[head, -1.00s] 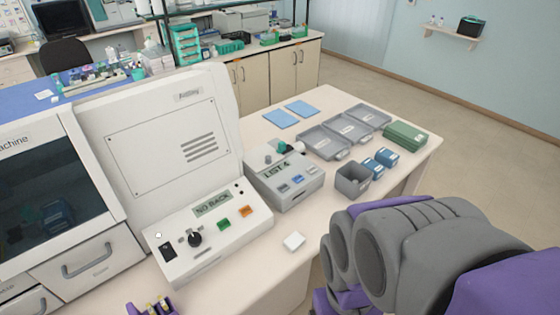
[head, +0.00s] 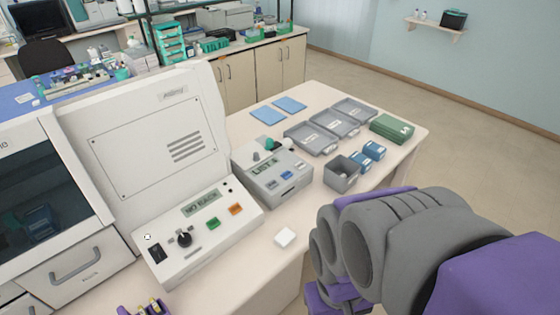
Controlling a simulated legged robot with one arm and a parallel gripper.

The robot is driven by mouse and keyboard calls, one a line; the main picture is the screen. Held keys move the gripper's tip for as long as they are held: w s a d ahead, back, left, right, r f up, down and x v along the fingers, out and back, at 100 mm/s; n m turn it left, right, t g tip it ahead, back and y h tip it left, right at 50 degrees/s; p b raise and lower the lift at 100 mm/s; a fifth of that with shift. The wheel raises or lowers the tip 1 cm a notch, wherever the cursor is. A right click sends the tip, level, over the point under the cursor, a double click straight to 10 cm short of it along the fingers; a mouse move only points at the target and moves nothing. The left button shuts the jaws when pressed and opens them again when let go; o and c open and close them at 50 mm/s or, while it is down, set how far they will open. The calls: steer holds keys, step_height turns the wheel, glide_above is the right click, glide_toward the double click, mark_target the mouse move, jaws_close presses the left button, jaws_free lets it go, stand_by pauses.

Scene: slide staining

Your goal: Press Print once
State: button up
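A small grey device (head: 272,172) stands on the bench with a display that reads "LIST 4" and a row of buttons on its front, one of them blue (head: 286,175). The button labels are too small to read, so I cannot tell which is Print. A larger white control panel (head: 197,232) to its left has a display reading "NO RACK", a black knob (head: 184,238), a green button (head: 213,223) and an orange button (head: 236,209). My purple and grey arm fills the lower right; my gripper's fingertips cannot be made out.
Grey trays (head: 311,138) and a green box (head: 392,128) lie at the back right. A grey open bin (head: 341,175) and small blue boxes (head: 369,155) stand right of the device. Blue sheets (head: 267,117) lie behind.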

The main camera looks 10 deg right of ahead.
jaws_close()
stand_by(0.3)
stand_by(1.0)
